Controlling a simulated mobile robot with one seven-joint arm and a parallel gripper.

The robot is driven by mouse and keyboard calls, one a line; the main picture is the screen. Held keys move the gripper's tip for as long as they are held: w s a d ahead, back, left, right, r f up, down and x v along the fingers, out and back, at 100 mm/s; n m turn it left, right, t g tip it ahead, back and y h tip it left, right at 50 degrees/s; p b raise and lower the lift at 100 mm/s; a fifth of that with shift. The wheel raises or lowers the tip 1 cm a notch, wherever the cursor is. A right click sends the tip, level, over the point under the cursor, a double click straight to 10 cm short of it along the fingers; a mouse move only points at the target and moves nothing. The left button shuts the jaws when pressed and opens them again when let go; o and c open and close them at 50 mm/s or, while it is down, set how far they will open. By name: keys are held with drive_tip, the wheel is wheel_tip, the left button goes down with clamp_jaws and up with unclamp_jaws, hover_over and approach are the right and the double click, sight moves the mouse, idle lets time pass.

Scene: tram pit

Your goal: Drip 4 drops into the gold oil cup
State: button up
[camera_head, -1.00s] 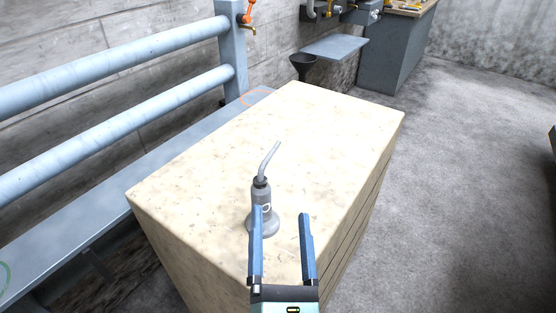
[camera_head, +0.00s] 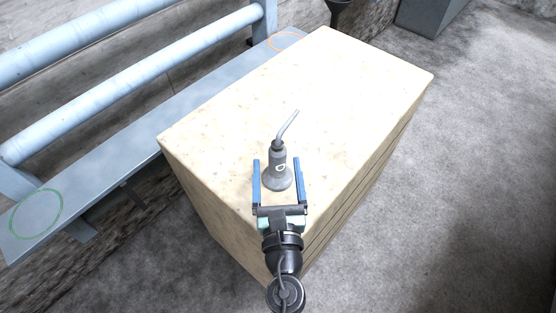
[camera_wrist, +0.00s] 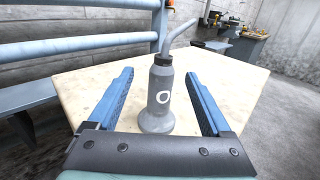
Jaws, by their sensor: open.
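A grey oil can (camera_head: 278,168) with a long bent spout stands upright on the pale box top (camera_head: 330,80), near its front corner. In the wrist view the oil can (camera_wrist: 161,95) stands between my two blue fingers. My gripper (camera_head: 278,163) is open, with one finger on each side of the can. A gap shows on both sides, so it does not grip the can. I cannot make out a gold oil cup in the present views.
A blue-grey ledge (camera_head: 110,175) runs along the left, with a green ring (camera_head: 36,214) and an orange ring (camera_head: 285,41) marked on it. Pale blue rails (camera_head: 130,110) run above it. A dark funnel (camera_head: 338,10) is at the back. The floor at right is clear.

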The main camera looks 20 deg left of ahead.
sight(278, 158)
drive_tip(key=shift+f+x, duration=0.15)
drive_tip(key=shift+x, duration=1.25)
drive_tip(key=shift+f+x, duration=0.15)
drive_tip(key=shift+x, duration=1.25)
drive_tip(key=shift+w+d, duration=0.1)
drive_tip(key=shift+d, duration=0.1)
clamp_jaws()
